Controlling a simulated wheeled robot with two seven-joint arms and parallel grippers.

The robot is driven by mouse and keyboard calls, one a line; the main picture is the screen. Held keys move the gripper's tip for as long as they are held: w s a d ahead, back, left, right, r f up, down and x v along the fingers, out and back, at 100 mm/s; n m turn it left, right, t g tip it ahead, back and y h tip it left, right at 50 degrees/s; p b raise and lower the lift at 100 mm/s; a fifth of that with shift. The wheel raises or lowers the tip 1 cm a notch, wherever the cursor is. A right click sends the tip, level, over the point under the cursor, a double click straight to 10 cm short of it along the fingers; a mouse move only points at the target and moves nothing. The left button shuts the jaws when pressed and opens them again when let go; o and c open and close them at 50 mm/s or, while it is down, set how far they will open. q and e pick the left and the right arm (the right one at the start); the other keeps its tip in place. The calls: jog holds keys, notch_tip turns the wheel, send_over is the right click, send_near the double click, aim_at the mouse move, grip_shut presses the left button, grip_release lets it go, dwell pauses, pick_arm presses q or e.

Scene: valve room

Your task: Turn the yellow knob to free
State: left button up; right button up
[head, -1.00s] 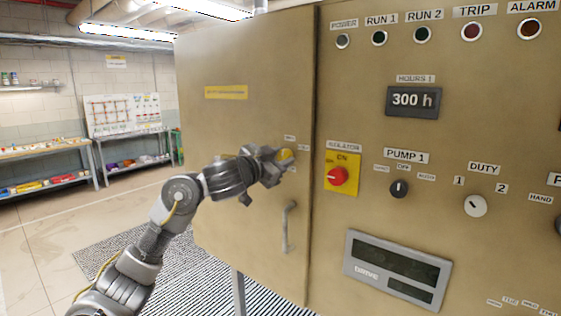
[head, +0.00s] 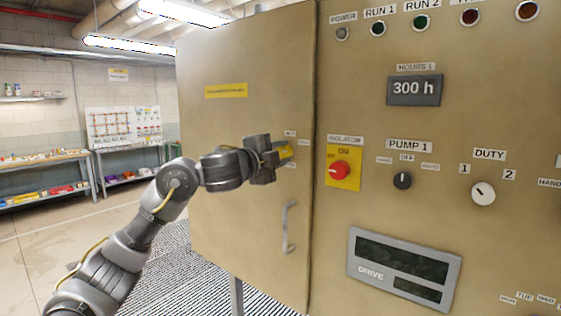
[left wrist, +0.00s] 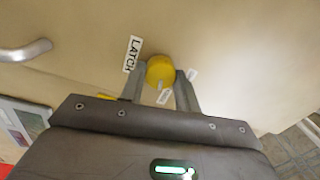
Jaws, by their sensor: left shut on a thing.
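The yellow knob (head: 287,152) is on the tan cabinet door (head: 240,125), near its right edge, with small white labels around it. The other two labels there are too small to read. My right gripper is out of view.
A metal door handle (head: 289,227) is below the knob. To its right, the panel carries a red isolator switch (head: 339,170), a black pump selector (head: 402,181) and a white duty selector (head: 483,192). Shelves (head: 130,178) stand far left; striped matting (head: 175,275) covers the floor nearby.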

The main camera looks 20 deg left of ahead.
pick_arm(q)
jog(key=shift+f+m+b, duration=0.1)
jog(key=shift+m+b, duration=0.8)
jog(key=shift+m, duration=1.1)
jog(key=o, duration=1)
jog(key=b+v, duration=0.4)
jog(key=v, duration=0.7)
jog(key=shift+w, duration=0.1)
